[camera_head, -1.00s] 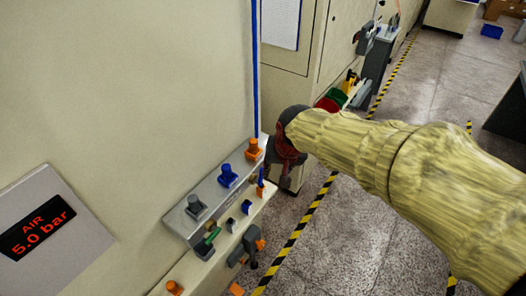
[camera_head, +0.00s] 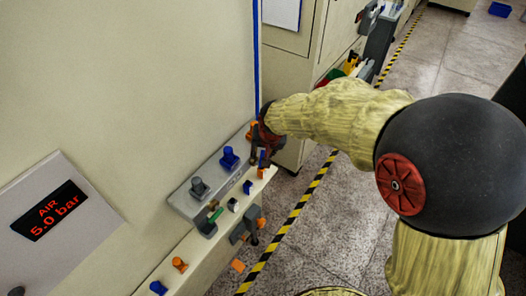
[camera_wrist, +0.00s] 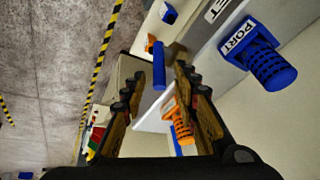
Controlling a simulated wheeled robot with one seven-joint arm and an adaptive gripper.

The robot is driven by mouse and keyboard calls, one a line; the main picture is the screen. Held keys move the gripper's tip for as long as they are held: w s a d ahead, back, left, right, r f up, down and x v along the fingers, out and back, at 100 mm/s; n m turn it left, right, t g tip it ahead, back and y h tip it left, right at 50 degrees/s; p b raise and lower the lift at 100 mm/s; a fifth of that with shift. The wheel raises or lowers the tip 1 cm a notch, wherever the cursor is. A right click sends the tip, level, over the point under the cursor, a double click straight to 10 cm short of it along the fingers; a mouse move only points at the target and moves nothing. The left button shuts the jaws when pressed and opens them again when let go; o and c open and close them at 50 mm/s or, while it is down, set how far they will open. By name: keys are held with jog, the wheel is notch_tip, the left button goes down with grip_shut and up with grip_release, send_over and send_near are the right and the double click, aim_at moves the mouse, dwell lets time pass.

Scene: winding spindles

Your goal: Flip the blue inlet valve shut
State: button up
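In the wrist view the blue lever (camera_wrist: 159,66) shows as a bar between my two fingertips, with a gap visible on both sides. My gripper (camera_wrist: 159,78) is open and empty around the lever's line. I cannot tell how deep the lever sits between the fingers. In the head view my gripper (camera_head: 259,147) is dark and small at the lever, partly hiding the manifold's end.
A blue port fitting (camera_head: 229,158), a grey one (camera_head: 199,188) and an orange one (camera_head: 251,130) rise from the manifold. The orange fitting (camera_wrist: 182,125) is close to my right finger. A panel (camera_head: 65,205) reads AIR 5.0 bar.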

jog(key=shift+c, duration=1.4)
grip_shut()
